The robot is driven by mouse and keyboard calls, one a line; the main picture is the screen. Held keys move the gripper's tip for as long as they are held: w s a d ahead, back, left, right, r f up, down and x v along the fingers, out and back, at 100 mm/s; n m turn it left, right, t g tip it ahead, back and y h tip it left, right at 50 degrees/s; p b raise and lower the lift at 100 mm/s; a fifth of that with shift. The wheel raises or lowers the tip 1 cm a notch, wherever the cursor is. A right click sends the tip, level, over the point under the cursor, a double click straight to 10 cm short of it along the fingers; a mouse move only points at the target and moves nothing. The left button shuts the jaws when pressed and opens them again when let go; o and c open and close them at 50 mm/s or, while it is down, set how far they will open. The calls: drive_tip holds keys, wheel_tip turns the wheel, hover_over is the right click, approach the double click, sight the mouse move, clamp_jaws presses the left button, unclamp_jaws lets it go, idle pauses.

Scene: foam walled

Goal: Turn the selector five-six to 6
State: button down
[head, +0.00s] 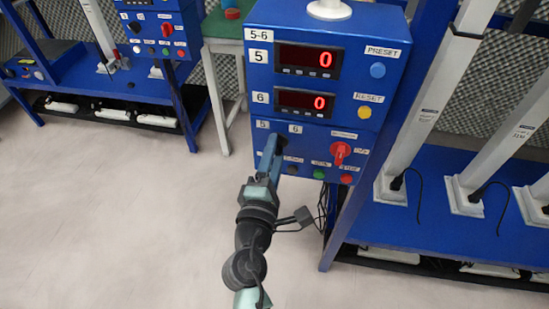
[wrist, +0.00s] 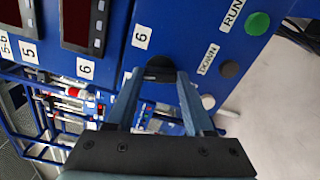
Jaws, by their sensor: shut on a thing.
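The blue control box (head: 345,20) marked 5-6 stands at the centre of the head view. Labels 5 (head: 262,125) and 6 (head: 295,129) sit on its lower panel above the selector. The selector is a black knob (wrist: 160,68), seen between my fingertips in the wrist view; in the head view my gripper hides it. My gripper (head: 270,150) is shut on the knob, one finger on each side, as the wrist view (wrist: 160,85) shows. The label 6 (wrist: 142,37) is beside the knob there. Which way the knob points I cannot tell.
Close to the knob are black (head: 292,169), green (head: 318,173) and red (head: 346,179) buttons and a red rotary switch (head: 340,152). Two displays above read 0. A blue bench (head: 450,240) with pale posts is at the right. The floor at the left is clear.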

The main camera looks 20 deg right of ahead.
drive_tip(key=shift+f+m+b, duration=0.1)
drive_tip(key=shift+m+b, duration=3)
drive_tip(key=shift+m, duration=1.2)
drive_tip(key=shift+c, duration=1.4)
unclamp_jaws()
drive_tip(key=shift+s+a, duration=0.1)
drive_tip(key=v, duration=1.2)
drive_tip(key=shift+s+a+b, duration=0.2)
drive_tip(key=shift+s+b, duration=0.1)
drive_tip(key=shift+b, duration=0.15)
